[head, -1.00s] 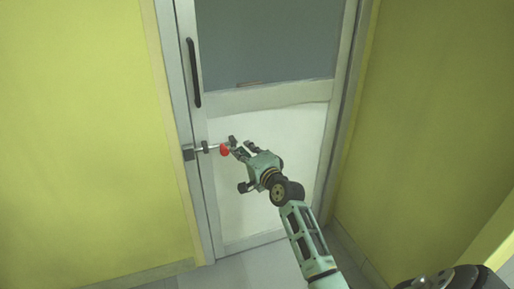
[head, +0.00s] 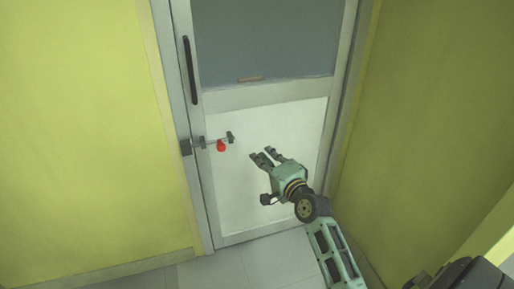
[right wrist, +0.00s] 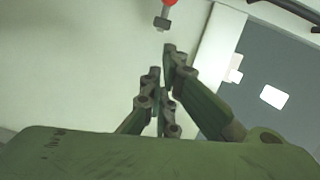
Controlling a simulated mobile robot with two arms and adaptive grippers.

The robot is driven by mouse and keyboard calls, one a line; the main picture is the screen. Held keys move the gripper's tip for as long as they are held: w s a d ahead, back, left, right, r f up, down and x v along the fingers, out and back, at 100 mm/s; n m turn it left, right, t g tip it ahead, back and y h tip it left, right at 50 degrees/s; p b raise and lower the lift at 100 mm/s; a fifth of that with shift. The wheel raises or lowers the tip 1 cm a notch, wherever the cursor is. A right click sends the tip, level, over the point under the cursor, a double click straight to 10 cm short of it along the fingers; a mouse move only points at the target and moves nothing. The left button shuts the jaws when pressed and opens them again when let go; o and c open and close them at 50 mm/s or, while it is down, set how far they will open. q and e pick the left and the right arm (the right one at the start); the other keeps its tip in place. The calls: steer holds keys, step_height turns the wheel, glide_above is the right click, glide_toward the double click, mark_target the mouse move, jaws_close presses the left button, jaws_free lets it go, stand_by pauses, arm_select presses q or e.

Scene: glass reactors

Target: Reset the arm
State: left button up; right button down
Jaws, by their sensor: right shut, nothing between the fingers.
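My green right gripper (head: 263,154) is in front of the door's white lower panel, to the right of and slightly below the latch bolt. Its fingers are shut with nothing between them; the fingertips also show in the right wrist view (right wrist: 162,64). The latch bolt (head: 211,142) with its red knob (head: 221,146) sits at the left edge of the door. A visible gap separates the fingers from the knob. In the right wrist view, the red and metal latch end (right wrist: 163,21) is beyond the fingertips. My left gripper is not in view.
The grey-framed door (head: 262,99) has a dark upper pane (head: 262,40) and a black vertical handle (head: 190,70). Yellow walls stand at the left (head: 80,130) and close at the right (head: 420,120) of my arm. Bare tiled floor (head: 230,268) lies below.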

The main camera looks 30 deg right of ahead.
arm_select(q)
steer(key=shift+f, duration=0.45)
arm_select(e)
steer(key=shift+s, duration=0.8)
